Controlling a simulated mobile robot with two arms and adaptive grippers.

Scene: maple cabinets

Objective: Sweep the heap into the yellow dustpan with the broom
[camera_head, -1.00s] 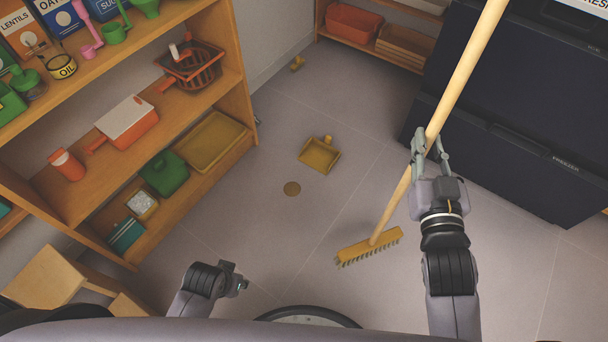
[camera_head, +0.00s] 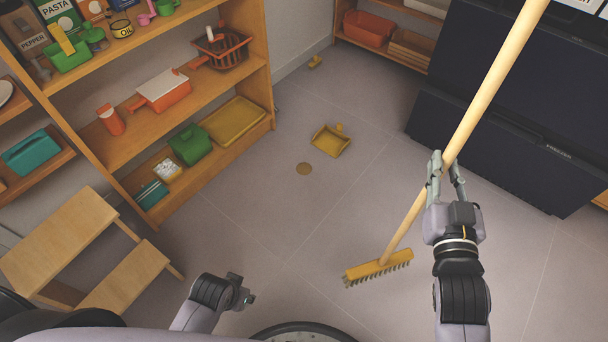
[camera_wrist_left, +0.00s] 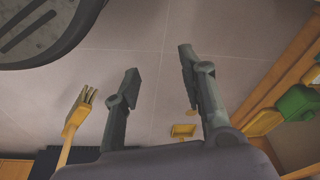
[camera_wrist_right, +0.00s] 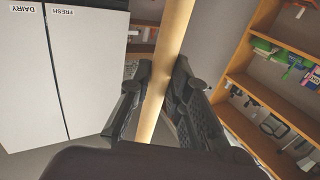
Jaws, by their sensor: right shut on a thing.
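The yellow dustpan (camera_head: 328,142) lies on the grey floor, with the small brown heap (camera_head: 304,168) in front of it, a short gap apart. My right gripper (camera_head: 449,166) is shut on the wooden handle of the broom (camera_head: 415,212), which leans up to the right. The broom's yellow bristle head (camera_head: 379,267) is low at the floor, in front of and right of the heap; I cannot tell whether it touches. The handle also shows between the fingers in the right wrist view (camera_wrist_right: 160,75). My left gripper (camera_head: 245,292) is empty and its fingers are apart in the left wrist view (camera_wrist_left: 158,66).
Wooden shelves (camera_head: 262,70) with bins and kitchen goods stand at the left. A wooden step stool (camera_head: 60,240) is at the lower left. A dark freezer (camera_head: 500,140) stands at the right. A small yellow item (camera_head: 315,62) lies farther back.

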